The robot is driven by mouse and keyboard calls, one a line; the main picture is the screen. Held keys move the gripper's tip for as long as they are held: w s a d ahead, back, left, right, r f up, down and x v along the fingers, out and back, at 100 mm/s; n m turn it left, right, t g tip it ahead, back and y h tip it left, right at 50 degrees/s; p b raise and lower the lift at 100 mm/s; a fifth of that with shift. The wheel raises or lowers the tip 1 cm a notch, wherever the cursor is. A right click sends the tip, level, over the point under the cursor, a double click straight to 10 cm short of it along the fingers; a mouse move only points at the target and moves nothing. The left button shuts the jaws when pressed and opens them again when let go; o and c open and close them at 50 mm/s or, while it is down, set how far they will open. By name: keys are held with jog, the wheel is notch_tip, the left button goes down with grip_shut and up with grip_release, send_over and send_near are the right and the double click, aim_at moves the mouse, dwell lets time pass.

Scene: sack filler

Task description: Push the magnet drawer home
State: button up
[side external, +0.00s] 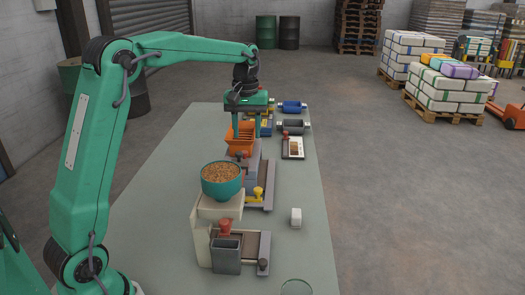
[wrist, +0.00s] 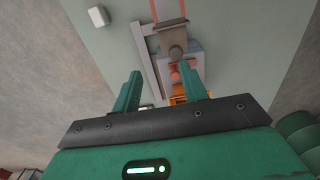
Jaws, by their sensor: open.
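My gripper (side external: 252,118) is open and empty, pointing down with its two green fingers on either side of the orange hopper (side external: 240,140). In the wrist view the gripper (wrist: 160,82) shows its fingers apart, with the orange hopper (wrist: 178,98) partly visible between and beyond them. The hopper sits on a grey machine body (side external: 252,178) with a red knob and a yellow knob (side external: 258,193). I cannot tell for certain which part is the magnet drawer, or whether a finger touches anything.
A cream stand (side external: 204,225) with a teal bowl of grain (side external: 222,180) and a grey bin (side external: 227,254) is nearer the camera. A small white block (side external: 296,216) stands right of it. The left of the table is clear.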

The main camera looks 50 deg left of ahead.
aim_at(239, 153)
jog(key=shift+s+a+r, duration=0.4)
jog(key=shift+a+r, duration=0.05)
jog(key=shift+a, duration=0.15)
jog(key=shift+s+a+r, duration=0.35)
jog(key=shift+a+r, duration=0.1)
jog(key=shift+a, duration=0.1)
jog(key=shift+f, duration=0.1)
jog(key=shift+f, duration=3.85)
jog(key=shift+c, duration=0.2)
grip_shut()
